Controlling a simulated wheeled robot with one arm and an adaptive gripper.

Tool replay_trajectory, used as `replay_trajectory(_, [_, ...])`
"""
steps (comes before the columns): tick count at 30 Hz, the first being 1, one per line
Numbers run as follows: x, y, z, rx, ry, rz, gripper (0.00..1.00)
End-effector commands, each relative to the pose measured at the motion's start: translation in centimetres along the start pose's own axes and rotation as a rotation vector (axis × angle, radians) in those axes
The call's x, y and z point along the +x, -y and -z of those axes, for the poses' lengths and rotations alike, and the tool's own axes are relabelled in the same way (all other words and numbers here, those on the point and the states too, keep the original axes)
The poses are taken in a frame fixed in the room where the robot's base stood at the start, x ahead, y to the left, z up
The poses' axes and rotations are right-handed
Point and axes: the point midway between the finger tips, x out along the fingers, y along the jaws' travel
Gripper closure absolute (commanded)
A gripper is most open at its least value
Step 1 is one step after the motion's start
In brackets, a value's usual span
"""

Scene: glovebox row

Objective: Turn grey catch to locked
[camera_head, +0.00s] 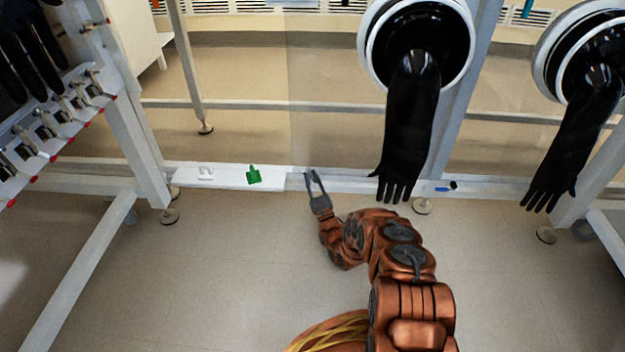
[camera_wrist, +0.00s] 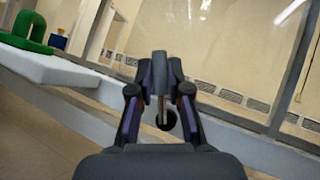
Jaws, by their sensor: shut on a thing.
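My gripper (camera_head: 314,178) is at the pale rail, to the right of the white plate. In the wrist view my gripper (camera_wrist: 160,88) has its two fingers closed in on a grey upright piece (camera_wrist: 160,70), which looks like the grey catch. A thin pale pin and a dark round part (camera_wrist: 166,121) show between the fingers below it. The fingers hide much of the catch, and its marks cannot be read. In the head view the catch cannot be told apart from the fingertips.
Black gloves (camera_head: 408,130) (camera_head: 570,145) hang from round ports to the right. A small blue piece (camera_head: 442,189) is on the rail.

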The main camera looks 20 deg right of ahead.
Motion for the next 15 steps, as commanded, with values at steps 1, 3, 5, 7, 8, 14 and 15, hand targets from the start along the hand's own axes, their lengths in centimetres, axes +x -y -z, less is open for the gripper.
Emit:
replay_trajectory(1, [0.56, -0.22, -0.6, 0.005, 0.017, -0.003, 1.0])
replay_trajectory(3, [0.58, -0.15, -0.6, 0.004, 0.017, -0.003, 1.0])
replay_trajectory(5, [0.6, -0.1, -0.61, 0.003, 0.018, -0.002, 0.8])
replay_trajectory(7, [0.56, -0.01, -0.53, 0.001, 0.016, -0.001, 0.72])
replay_trajectory(8, [0.52, 0.03, -0.48, 0.001, 0.014, 0.0, 0.69])
replay_trajectory(14, [0.31, 0.08, -0.27, -0.001, 0.008, 0.0, 0.57])
replay_trajectory(15, [0.29, 0.07, -0.25, -0.001, 0.008, 0.0, 0.57])
